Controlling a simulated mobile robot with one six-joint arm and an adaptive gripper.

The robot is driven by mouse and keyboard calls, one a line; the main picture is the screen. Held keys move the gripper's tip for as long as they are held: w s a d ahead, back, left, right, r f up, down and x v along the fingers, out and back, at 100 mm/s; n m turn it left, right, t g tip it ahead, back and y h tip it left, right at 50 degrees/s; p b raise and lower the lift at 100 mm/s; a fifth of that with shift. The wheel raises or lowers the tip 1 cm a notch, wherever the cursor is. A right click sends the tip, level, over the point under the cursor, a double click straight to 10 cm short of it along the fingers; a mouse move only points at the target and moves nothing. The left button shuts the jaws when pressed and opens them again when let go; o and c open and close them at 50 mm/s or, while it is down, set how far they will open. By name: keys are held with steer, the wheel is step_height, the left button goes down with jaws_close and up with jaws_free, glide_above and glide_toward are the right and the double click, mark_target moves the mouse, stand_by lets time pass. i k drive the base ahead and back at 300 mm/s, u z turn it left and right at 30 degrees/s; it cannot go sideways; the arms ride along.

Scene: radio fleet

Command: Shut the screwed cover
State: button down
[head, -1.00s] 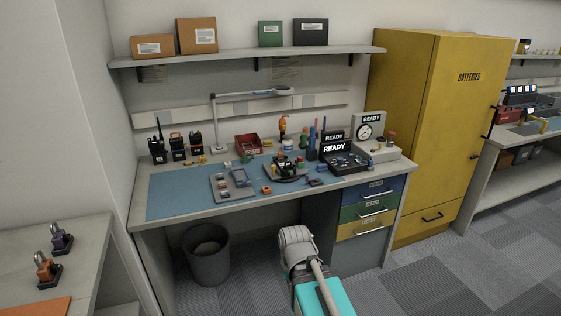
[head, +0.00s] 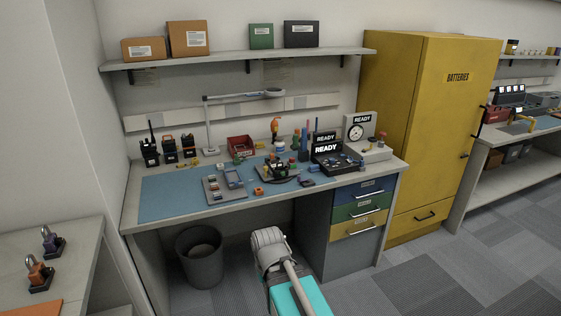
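The workbench (head: 170,216) holds a blue mat (head: 165,190) with small devices on it. A flat grey-blue piece (head: 233,178) lies beside a grey tray of small parts (head: 212,194). To their right a dark device (head: 279,170) with coloured parts sits in or on a stand. At this size I cannot tell which thing is the screwed cover, nor whether it is open or shut. Part of my arm shows at the bottom centre, in front of the bench. My gripper fingers are not visible.
Several radios (head: 170,150) stand at the back left, near a lamp (head: 208,130) and red bin (head: 240,146). Test units reading READY (head: 326,148) stand at the right. A waste bin (head: 199,258) is underneath. A yellow cabinet (head: 430,120) stands right of the bench.

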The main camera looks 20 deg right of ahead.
mark_target(273, 164)
steer(key=u, duration=0.05)
steer(key=i, duration=1)
steer(key=z, duration=0.05)
